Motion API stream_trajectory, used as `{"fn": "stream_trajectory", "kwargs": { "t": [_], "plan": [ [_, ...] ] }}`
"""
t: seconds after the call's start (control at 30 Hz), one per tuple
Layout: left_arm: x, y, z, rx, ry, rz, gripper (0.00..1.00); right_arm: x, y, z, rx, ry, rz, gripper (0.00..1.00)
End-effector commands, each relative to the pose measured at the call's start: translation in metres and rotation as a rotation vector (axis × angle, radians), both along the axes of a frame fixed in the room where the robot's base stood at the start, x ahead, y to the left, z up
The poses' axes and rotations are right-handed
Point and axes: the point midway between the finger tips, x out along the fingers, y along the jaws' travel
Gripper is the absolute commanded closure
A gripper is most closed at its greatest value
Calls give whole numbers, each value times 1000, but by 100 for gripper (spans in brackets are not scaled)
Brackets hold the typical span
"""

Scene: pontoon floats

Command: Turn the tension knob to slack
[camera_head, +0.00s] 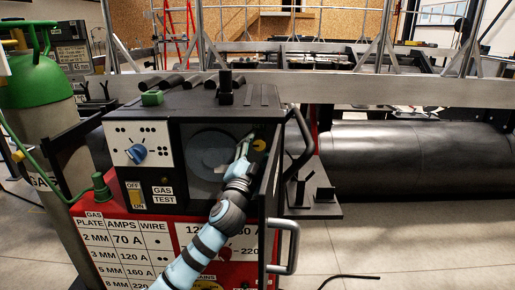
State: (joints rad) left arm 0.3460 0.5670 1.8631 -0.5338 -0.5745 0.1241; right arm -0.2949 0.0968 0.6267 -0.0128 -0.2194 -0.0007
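The grey and black welding machine (213,101) stands on a red cabinet, with its dark wire compartment open at the front. A dark round wire spool (209,150) sits in the compartment. A small yellow round part (260,145) shows at the compartment's upper right; I cannot tell whether it is the tension knob. My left arm reaches up from below, and my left gripper (242,152) is inside the compartment, right of the spool and just left of the yellow part. The fingers are small and pale there; I cannot tell whether they touch or hold anything. My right gripper is not in view.
A blue dial (137,153) is on the white panel, above an off/on switch (137,195). The open side door (270,185) with metal handles stands close right of my arm. A green gas cylinder (40,85) is at left, a black float (415,160) at right.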

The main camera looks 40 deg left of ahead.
Motion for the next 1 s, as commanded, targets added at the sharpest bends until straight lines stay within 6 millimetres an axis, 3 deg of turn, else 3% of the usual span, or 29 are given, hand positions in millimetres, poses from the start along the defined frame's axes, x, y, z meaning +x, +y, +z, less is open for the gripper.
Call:
{"fn": "stream_trajectory", "kwargs": {
  "t": [0.17,0.27,0.5,0.63,1.0],
  "plan": [
    [-3,-2,-1,2,-1,-1,51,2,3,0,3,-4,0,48],
    [-17,-7,-6,3,2,-1,51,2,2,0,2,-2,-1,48],
    [-75,-29,-26,2,4,-2,51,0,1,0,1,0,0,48],
    [-99,-38,-33,1,3,-2,51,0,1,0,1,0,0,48],
    [-108,-41,-35,0,-1,1,51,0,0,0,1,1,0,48]
  ]
}}
